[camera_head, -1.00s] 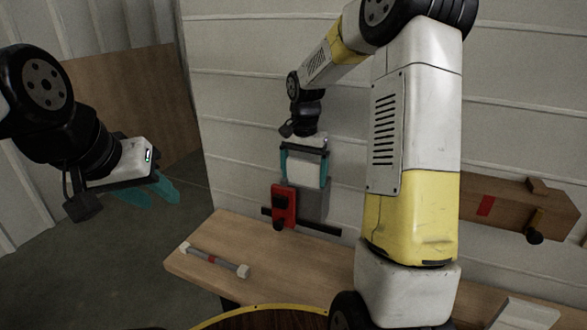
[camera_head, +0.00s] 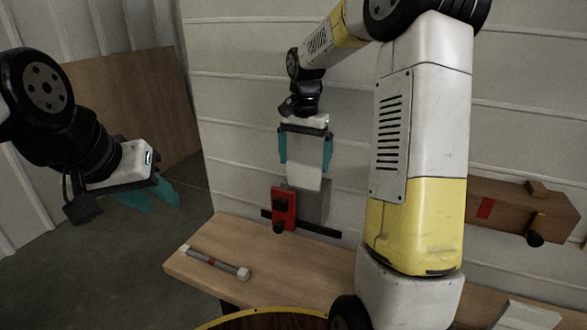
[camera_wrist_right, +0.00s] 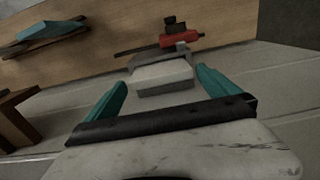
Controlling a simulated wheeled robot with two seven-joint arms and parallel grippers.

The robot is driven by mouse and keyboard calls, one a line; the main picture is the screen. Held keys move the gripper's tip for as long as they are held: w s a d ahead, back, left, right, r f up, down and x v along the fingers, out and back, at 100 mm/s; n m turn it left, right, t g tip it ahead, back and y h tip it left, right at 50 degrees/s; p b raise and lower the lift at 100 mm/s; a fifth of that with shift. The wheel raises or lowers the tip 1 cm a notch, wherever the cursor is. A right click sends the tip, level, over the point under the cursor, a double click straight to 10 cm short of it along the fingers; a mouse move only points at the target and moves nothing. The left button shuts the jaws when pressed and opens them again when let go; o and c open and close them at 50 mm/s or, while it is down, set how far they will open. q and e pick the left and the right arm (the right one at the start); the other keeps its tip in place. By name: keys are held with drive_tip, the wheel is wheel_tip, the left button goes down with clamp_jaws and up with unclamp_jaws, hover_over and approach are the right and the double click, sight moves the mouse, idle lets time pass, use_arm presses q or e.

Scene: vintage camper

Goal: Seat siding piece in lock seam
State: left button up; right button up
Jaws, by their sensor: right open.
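The pale siding piece (camera_head: 304,176) stands against the ribbed wall, just above a grey block (camera_head: 318,206). It also shows in the wrist view (camera_wrist_right: 162,74), ahead of and between my right fingertips. Its lower edge meets or overlaps the grey block; I cannot tell how deep it sits, and no seam is clearly visible. My right gripper (camera_head: 305,166) points down over the piece. Its teal fingers are spread wide, with gaps on both sides of the piece. My left gripper (camera_head: 152,192) hangs at the far left, away from the piece; its teal fingers look spread apart.
A red clamp (camera_head: 283,208) and a dark bar (camera_head: 318,231) sit beside the grey block. A rod with pale ends (camera_head: 214,263) lies on the wooden bench (camera_head: 262,250). A brown wooden block (camera_head: 515,207) is at the right. Bench space between rod and bar is clear.

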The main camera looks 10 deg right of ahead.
wheel_tip(320, 180, up, 6)
drive_tip(key=shift+s+r, duration=0.1)
drive_tip(key=shift+r, duration=0.05)
drive_tip(key=s+a+r+n+t+y, duration=0.2)
drive_tip(key=s+n+t, duration=0.4)
drive_tip(key=s, duration=1.8)
drive_tip(key=shift+n, duration=0.7)
